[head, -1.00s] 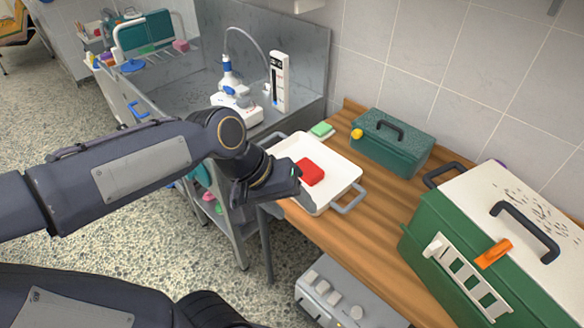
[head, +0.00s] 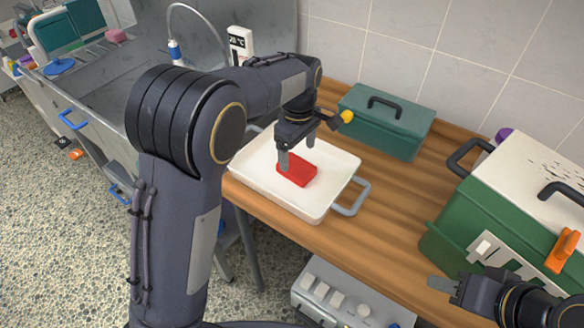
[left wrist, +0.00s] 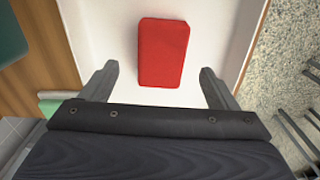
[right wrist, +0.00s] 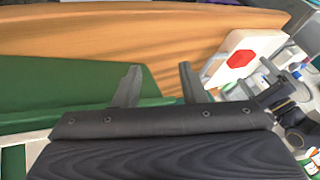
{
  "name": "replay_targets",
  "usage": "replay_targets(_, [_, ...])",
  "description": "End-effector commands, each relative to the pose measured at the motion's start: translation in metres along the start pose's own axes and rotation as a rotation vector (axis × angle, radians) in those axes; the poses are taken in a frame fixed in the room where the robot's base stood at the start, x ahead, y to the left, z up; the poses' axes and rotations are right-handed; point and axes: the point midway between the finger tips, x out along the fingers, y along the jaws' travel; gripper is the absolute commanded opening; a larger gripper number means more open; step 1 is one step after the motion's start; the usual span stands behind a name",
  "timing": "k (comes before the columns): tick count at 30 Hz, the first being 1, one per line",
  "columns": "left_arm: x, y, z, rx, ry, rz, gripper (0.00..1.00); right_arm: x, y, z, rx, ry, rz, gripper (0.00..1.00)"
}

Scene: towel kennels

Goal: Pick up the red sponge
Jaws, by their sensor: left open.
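The red sponge (head: 300,170) lies flat in the white tray (head: 330,200) on the wooden bench. My left gripper (head: 297,155) points down over the tray, open and empty, with its fingers at the sponge. In the left wrist view the sponge (left wrist: 163,52) shows whole, ahead of the gap between the spread fingers (left wrist: 158,76). I cannot tell the exact height between fingertips and sponge. My right gripper (head: 445,286) is at the lower right of the head view, in front of the green crate; its fingers (right wrist: 158,78) stand apart and empty in the right wrist view.
A teal box (head: 385,135) stands behind the tray. The large green crate (head: 455,230) with a white lid stands at right. The tray's grey handle (head: 352,200) sticks out toward the crate. A metal sink unit (head: 100,90) is at left. Bare bench (head: 385,235) lies between tray and crate.

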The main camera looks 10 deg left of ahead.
Motion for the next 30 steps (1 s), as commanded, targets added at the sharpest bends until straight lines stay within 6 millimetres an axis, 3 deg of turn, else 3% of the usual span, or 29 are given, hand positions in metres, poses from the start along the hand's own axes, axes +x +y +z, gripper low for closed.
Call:
replay_targets(10, [0.048,-0.003,-0.001,0.0,-0.002,-0.003,0.82,-0.002,-0.001,-0.001,0.0,0.0,0.0,0.38])
replay_targets(20, [0.055,-0.003,-0.001,0.001,-0.002,0.0,0.81,-0.002,-0.001,-0.001,0.0,0.0,0.0,0.38])
replay_targets(30, [0.055,-0.003,-0.001,0.0,-0.002,0.0,0.36,-0.002,-0.001,-0.001,0.0,0.0,0.0,0.38])
